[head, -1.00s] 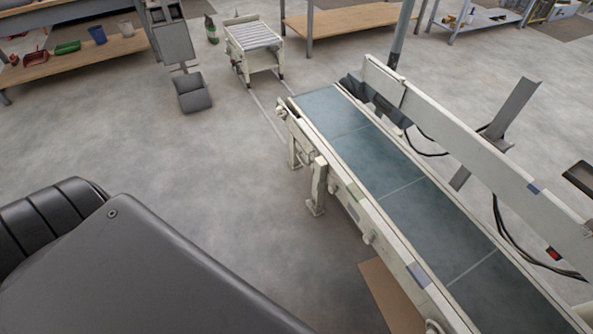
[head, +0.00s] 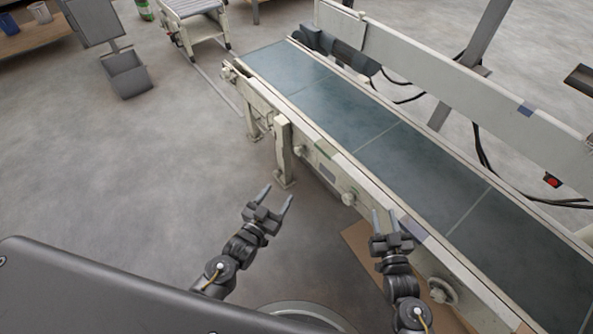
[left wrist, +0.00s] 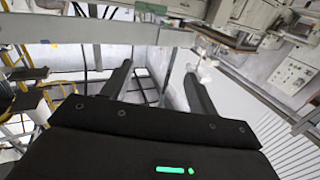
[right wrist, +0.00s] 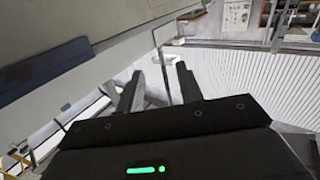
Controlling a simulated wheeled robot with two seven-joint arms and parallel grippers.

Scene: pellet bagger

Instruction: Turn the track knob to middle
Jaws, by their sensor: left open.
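I cannot tell which one is the track knob; no label is readable. My left gripper (head: 277,194) is open and empty, left of the middle knob and apart from the rail. My right gripper (head: 385,214) is open and empty, between the middle and near knobs in the picture, overlapping the rail's edge. The wrist views show both finger pairs apart with nothing between them.
The conveyor's blue-green belt (head: 375,140) runs diagonally, with a long guard rail (head: 450,80) behind it. A conveyor leg (head: 283,150) stands on the floor. A brown board (head: 362,245) lies beneath. A grey bin stand (head: 127,75) is at upper left. Floor between is clear.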

